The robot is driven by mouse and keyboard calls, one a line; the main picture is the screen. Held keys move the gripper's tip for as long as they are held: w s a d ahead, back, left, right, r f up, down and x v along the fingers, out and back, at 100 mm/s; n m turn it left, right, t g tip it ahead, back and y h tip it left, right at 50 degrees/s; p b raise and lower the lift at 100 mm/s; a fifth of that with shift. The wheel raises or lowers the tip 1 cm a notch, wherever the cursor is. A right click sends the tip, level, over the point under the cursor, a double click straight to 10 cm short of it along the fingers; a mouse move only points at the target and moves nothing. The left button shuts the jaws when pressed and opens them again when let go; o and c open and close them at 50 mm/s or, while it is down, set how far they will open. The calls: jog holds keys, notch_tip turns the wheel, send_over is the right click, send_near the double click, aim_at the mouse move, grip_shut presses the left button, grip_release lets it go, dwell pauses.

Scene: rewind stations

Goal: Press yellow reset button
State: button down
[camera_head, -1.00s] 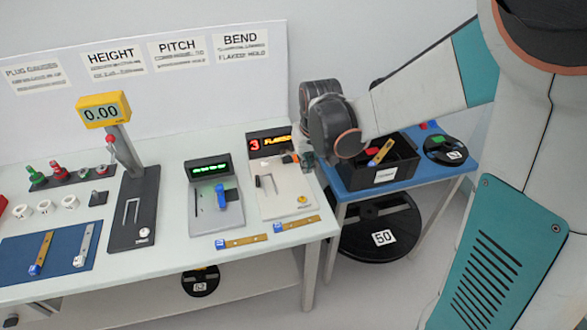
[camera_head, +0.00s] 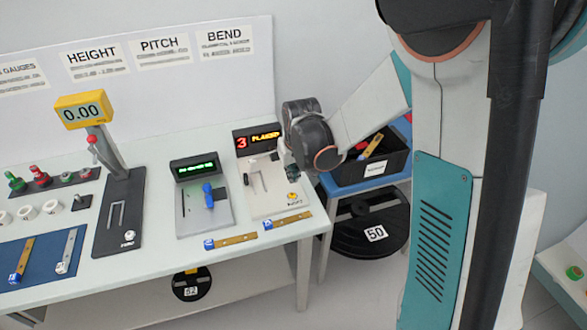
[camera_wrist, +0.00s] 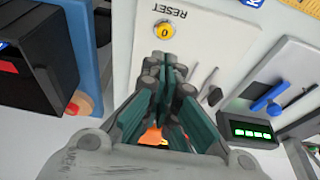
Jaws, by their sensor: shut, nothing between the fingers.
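The yellow reset button (camera_head: 292,196) sits at the front right of the pale bend station (camera_head: 272,207). The wrist view shows the button (camera_wrist: 164,30) in a round mount beside the printed word RESET. My gripper (camera_head: 291,172) is shut and empty. In the head view it hangs just behind the button, at the station's right side. In the wrist view its closed fingertips (camera_wrist: 164,62) lie close below the button in the picture. A gap shows between them; the height above the panel is hard to tell. The bend display (camera_head: 257,139) reads a red 3 with orange letters.
A pitch station (camera_head: 203,222) with a blue part stands left of the bend station. Flat strips (camera_head: 288,221) lie along the table's front edge. A black bin (camera_head: 372,168) stands on the blue table to the right. A height gauge (camera_head: 120,215) stands further left.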

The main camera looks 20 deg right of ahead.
jog(key=b, duration=0.2)
send_over(292, 193)
notch_tip(292, 193, down, 5)
jog(key=shift+r, duration=0.15)
jog(key=shift+f, duration=0.7)
